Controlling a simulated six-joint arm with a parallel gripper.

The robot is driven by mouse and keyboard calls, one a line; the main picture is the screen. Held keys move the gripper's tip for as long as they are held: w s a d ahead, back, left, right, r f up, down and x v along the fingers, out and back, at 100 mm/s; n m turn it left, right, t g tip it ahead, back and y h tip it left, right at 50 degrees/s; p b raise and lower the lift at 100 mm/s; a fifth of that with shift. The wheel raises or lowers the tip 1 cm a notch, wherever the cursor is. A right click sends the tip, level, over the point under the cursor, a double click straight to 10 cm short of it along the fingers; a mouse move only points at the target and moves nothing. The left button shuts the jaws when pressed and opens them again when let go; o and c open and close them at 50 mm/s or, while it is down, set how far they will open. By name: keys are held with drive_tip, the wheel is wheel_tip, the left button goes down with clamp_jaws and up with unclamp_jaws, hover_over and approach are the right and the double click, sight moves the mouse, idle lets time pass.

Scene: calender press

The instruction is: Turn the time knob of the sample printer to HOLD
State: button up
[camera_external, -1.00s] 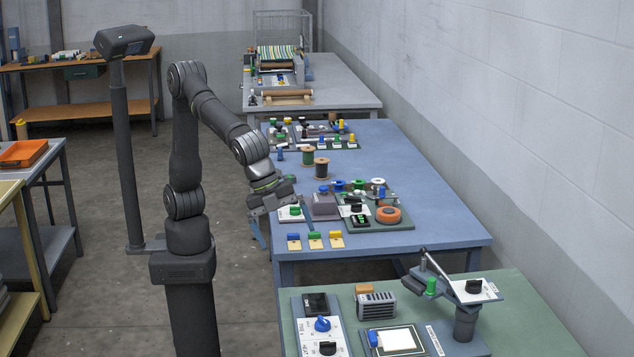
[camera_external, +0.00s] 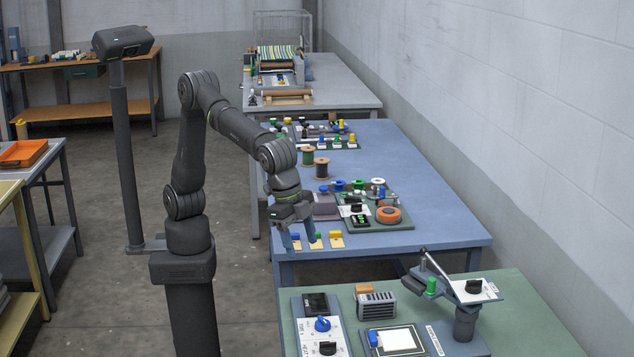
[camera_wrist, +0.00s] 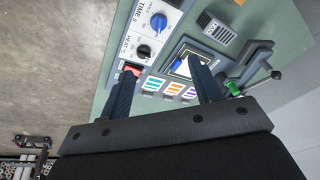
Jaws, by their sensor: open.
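The time knob (camera_external: 322,324) is a blue knob on the white control panel of the sample printer (camera_external: 307,334), on the near green table. The time knob also shows at the top of the wrist view (camera_wrist: 158,22), beside the lettering TIME S. My gripper (camera_external: 298,238) is open and empty, fingers pointing down, over the near edge of the blue table and well behind the knob. In the wrist view its two fingers (camera_wrist: 162,68) are spread apart.
A black HEAT knob (camera_external: 328,348) sits just in front of the time knob. A grey finned block (camera_external: 376,305), a framed white plate (camera_external: 398,340) and a lever press with a green handle (camera_external: 431,286) stand to the right. A gap separates the blue and green tables.

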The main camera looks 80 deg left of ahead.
sight(323, 319)
drive_tip(key=w+d+f+n+g+y, duration=0.1)
drive_tip(key=w+d+f+n+g, duration=0.3)
drive_tip(key=n, duration=0.9)
drive_tip(key=shift+t, duration=0.7)
drive_tip(key=f, duration=0.5)
drive_tip(key=a+f, duration=0.1)
drive_tip(key=f, duration=0.5)
drive_tip(key=w+f, duration=0.1)
drive_tip(key=f, duration=0.4)
drive_tip(key=shift+a+f, duration=0.2)
drive_tip(key=shift+f, duration=0.2)
drive_tip(key=shift+c, duration=0.5)
drive_tip(key=c, duration=0.9)
